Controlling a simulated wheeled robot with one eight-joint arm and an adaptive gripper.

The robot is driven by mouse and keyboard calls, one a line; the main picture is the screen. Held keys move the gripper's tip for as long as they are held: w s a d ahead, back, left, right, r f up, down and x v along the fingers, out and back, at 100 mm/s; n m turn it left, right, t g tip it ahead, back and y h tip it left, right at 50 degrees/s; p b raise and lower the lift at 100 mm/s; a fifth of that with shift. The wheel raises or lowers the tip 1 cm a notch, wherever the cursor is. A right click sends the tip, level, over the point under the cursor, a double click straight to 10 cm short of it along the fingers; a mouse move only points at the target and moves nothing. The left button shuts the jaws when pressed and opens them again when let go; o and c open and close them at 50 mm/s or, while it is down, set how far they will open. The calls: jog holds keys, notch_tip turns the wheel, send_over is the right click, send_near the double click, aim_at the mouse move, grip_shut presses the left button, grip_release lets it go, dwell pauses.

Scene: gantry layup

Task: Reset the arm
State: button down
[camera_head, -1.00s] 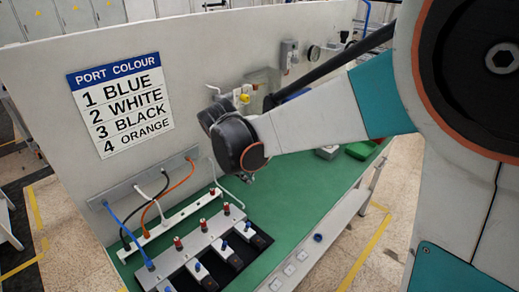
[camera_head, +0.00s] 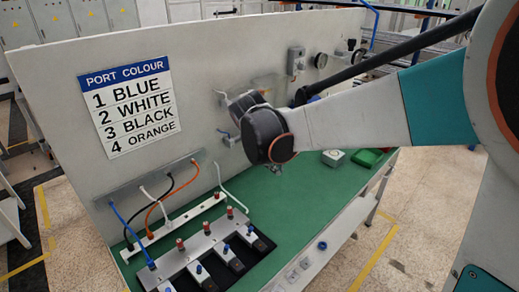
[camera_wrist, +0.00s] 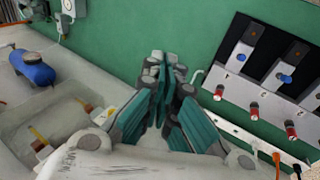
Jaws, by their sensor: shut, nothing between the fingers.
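My gripper (camera_wrist: 166,60) is shut and empty in the wrist view, its teal fingers together over the green bench top (camera_wrist: 130,22). In the head view my arm reaches in from the right; its dark wrist hangs over the bench (camera_head: 315,195) in front of the upright grey board (camera_head: 225,60). The gripper there is mostly hidden behind the wrist, with only a small part showing below it. Nothing is held.
A port colour sign (camera_head: 125,108) is on the board. Blue (camera_head: 130,228), white, black and orange cables hang below it. A manifold with red and blue knobs (camera_head: 225,250) lies on the bench. A green box (camera_head: 367,158) sits at the far end.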

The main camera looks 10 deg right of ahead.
jog(key=s+d+f+m+t+y+b, duration=0.1)
jog(key=s+m+y+b, duration=0.1)
jog(key=s, duration=1)
jog(key=s+d+f+m+t+y+b, duration=0.1)
jog(key=s+f+m+t+b, duration=0.1)
jog(key=s, duration=0.9)
jog(key=m+b, duration=0.1)
jog(key=m, duration=0.1)
jog(key=shift+s+d+m+y+b, duration=0.35)
jog(key=shift+m+y+b, duration=0.05)
jog(key=shift+w, duration=0.15)
